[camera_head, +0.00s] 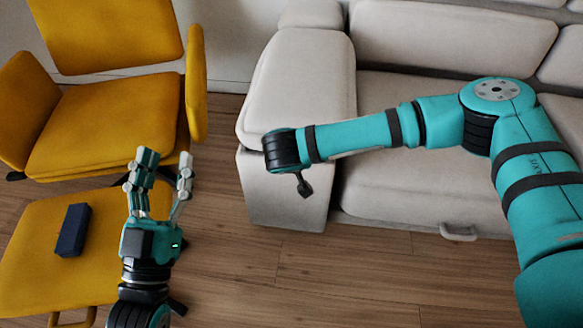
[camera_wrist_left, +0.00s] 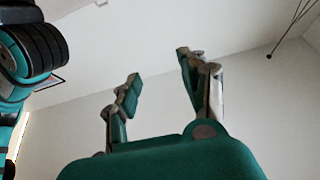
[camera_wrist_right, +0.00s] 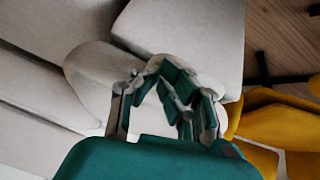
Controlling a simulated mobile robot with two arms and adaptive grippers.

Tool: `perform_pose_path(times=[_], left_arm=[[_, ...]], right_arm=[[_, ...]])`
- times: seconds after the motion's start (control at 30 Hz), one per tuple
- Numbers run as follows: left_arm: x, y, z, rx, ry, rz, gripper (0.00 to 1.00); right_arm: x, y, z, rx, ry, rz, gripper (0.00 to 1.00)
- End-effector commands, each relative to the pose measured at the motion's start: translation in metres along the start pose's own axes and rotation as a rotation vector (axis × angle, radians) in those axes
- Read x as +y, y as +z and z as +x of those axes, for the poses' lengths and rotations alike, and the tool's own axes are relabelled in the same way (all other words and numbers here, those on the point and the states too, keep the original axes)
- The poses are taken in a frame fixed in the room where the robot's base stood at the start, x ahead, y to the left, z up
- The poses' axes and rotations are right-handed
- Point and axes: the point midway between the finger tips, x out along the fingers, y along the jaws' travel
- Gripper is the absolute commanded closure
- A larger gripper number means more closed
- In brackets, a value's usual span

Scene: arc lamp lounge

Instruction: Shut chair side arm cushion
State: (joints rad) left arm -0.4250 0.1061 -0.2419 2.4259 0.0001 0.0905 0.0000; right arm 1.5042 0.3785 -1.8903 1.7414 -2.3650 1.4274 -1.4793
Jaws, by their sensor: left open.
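The grey sofa's arm cushion (camera_head: 298,85) on the yellow-chair side is a long padded block on top of the sofa arm (camera_head: 285,195). Its front edge faces me; I cannot tell how far it is raised. My right wrist hangs over the front of this arm, and the right gripper (camera_wrist_right: 172,82) is mostly hidden below it in the head view. In the right wrist view its fingers bend inward close together before grey upholstery, with nothing clearly held. My left gripper (camera_head: 163,178) is open and empty, pointing up between chair and sofa; its spread fingers also show in the left wrist view (camera_wrist_left: 158,85).
A yellow armchair (camera_head: 110,110) stands left of the sofa. A yellow footstool (camera_head: 30,240) in front of it carries a dark blue box (camera_head: 72,230). The sofa seat (camera_head: 430,190) lies under my right arm. Wooden floor (camera_head: 330,270) is clear in front.

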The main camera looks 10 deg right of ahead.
Motion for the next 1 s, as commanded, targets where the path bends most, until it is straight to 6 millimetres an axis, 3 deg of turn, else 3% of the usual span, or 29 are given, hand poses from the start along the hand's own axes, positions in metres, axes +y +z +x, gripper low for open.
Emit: perform_pose_path(times=[0.2, 0.5, 0.7, 1.0], left_arm=[[-0.007, 0.042, -0.006, -0.271, -0.014, 0.010, 0.56], [-0.014, 0.086, -0.031, -0.555, -0.030, 0.017, 0.56], [-0.016, 0.098, -0.042, -0.643, -0.036, 0.019, 0.56], [-0.017, 0.102, -0.045, -0.664, -0.037, 0.019, 0.56]], right_arm=[[-0.008, -0.028, -0.027, 0.020, -0.003, 0.007, 1.00], [-0.017, 0.013, -0.082, 0.023, -0.005, 0.004, 1.00], [-0.020, 0.028, -0.101, 0.025, -0.003, 0.007, 1.00], [-0.020, 0.032, -0.105, 0.025, -0.002, 0.010, 1.00]])
